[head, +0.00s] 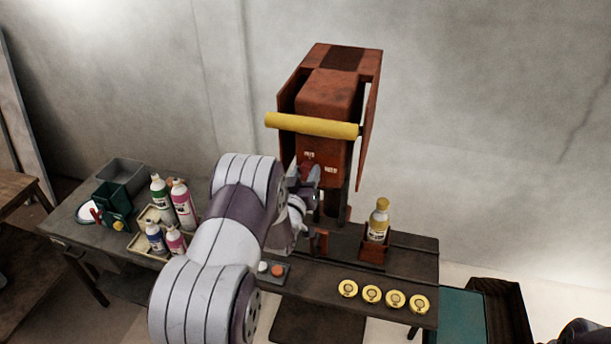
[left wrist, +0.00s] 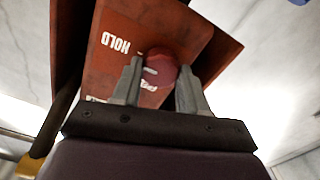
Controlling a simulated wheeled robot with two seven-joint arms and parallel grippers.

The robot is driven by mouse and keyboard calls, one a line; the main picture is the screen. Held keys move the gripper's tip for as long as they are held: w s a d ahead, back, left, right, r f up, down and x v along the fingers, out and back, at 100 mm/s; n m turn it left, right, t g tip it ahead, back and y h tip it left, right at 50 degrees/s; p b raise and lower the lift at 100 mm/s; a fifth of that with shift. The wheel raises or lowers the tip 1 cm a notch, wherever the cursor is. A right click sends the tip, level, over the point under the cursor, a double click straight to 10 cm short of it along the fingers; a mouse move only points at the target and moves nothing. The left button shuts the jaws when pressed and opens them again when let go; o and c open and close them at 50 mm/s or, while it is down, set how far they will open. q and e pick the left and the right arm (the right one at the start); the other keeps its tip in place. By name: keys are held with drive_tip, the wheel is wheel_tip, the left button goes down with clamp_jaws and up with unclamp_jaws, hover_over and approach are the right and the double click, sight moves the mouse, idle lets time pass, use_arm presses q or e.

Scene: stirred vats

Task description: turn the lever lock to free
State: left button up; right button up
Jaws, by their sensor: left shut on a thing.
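The lever lock shows in the left wrist view as a dark red round knob (left wrist: 161,66) with a pale mark on it. It sits on the front of a rust-red machine head (head: 329,95). White lettering beside it reads HOLD (left wrist: 116,43); a second label (left wrist: 149,86) is partly hidden by the knob and a finger. My left gripper (head: 304,178) is at the lock, with a finger on either side of the knob, and it is shut on it; it also shows in the left wrist view (left wrist: 160,86). My right gripper does not show.
A yellow bar (head: 312,125) crosses the machine's front above my left gripper. A bottle in a holder (head: 373,252) and several yellow discs (head: 372,294) stand right on the bench. Bottles (head: 183,204) and bins (head: 122,174) crowd the left. A small button box (head: 277,271) is near my arm.

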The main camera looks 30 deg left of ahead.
use_arm(q)
drive_tip(key=n+b, duration=0.4)
drive_tip(key=shift+f+n, duration=0.25)
drive_tip(key=shift+n, duration=0.05)
drive_tip(key=n+b, duration=0.4)
drive_tip(key=shift+a, duration=0.1)
drive_tip(key=n+b, duration=0.3)
drive_tip(key=n, duration=0.2)
drive_tip(key=shift+f, duration=0.1)
drive_tip(key=shift+s+n+b, duration=0.1)
drive_tip(key=shift+n+b, duration=1.1)
drive_tip(key=shift+n, duration=1)
drive_tip(key=o, duration=0.8)
drive_tip(key=shift+o, duration=1.3)
drive_tip(key=shift+s, duration=0.1)
